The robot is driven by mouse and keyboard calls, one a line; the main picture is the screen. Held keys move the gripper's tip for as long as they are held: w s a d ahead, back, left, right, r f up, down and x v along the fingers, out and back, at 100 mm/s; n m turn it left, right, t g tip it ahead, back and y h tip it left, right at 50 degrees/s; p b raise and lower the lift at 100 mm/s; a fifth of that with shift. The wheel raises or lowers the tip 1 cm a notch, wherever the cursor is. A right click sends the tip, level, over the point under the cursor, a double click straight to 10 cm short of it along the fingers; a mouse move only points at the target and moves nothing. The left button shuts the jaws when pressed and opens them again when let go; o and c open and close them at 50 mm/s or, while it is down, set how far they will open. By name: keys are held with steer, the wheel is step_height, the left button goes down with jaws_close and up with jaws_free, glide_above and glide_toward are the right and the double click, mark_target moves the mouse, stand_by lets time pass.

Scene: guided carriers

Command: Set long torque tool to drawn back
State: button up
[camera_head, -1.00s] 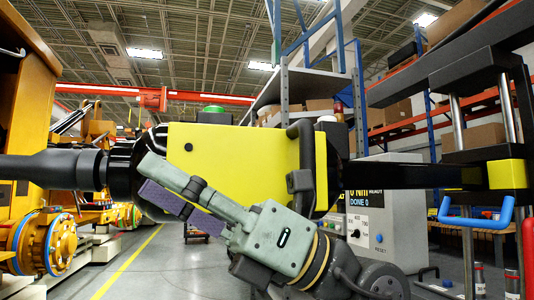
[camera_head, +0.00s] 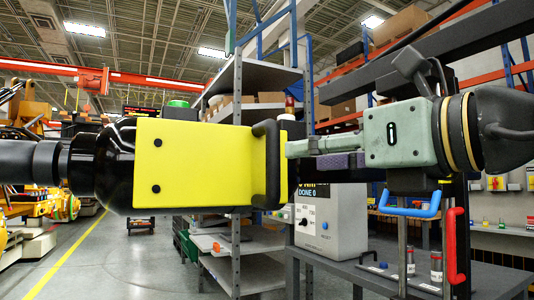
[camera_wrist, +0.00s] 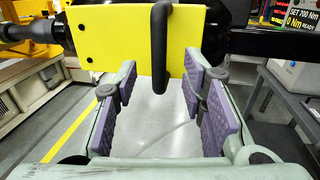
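The long torque tool has a yellow body (camera_head: 190,165) with a black nose to the left and a dark upright grab handle (camera_head: 267,165) at its right end. It hangs level across the head view. My gripper (camera_head: 297,158) comes from the right, level, its fingertips close to the handle. In the wrist view my gripper (camera_wrist: 158,78) is open, with purple pads apart. The handle (camera_wrist: 160,50) hangs between and just ahead of the pads, with no clear contact. My arm hides the tool's rail behind it in the head view.
A grey control box (camera_head: 330,222) with a display stands on a grey table (camera_head: 375,275) behind the tool. A blue handle (camera_head: 410,208) and a red handle (camera_head: 455,250) hang below my wrist. Grey shelving (camera_head: 237,150) stands behind.

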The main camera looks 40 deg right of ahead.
mark_target(278, 156)
steer(key=w+p, duration=0.1)
steer(key=w, duration=0.8)
steer(key=shift+d, duration=0.1)
steer(key=shift+c, duration=0.4)
jaws_close()
